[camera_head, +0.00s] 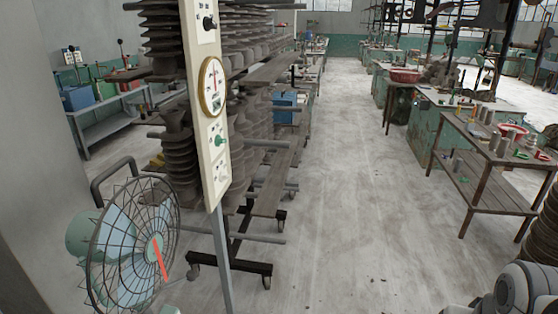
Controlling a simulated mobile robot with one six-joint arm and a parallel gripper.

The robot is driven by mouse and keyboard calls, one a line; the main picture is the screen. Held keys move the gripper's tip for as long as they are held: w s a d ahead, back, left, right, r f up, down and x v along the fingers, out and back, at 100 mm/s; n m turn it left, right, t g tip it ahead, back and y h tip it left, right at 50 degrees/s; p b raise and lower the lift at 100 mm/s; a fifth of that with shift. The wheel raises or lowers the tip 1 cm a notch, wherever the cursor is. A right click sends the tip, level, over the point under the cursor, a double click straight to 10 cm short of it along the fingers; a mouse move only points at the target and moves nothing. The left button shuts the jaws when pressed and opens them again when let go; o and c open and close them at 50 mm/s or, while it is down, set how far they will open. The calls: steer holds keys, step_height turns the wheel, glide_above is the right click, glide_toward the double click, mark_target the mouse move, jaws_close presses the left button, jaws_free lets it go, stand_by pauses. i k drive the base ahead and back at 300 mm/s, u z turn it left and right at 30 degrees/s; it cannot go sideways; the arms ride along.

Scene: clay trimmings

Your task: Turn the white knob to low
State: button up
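A tall cream control panel (197,60) stands upright on a thin grey post, left of centre. From top to bottom it carries a black knob (209,22), a round gauge (212,87) with a red needle, and a green knob (220,141). Near its lower end is a small pale fitting (222,179) that may be the white knob; it blends with the panel, and its setting and the markings are too small to read. Grey-white links of my arm show in the bottom right corner, far from the panel. My gripper is not in view.
A wire-caged fan (133,250) with a red pointer-like strip stands close at the lower left. Behind the panel is a wheeled rack (240,263) stacked with dark ribbed pieces. A wooden table (476,163) stands at right. The central floor (350,190) is clear.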

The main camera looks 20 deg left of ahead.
mark_target(222, 177)
steer(key=u, duration=0.45)
steer(key=i, duration=1.8)
steer(key=u, duration=0.6)
steer(key=k, duration=0.7)
steer(key=u, duration=0.2)
steer(key=i, duration=0.75)
steer(key=z, duration=0.1)
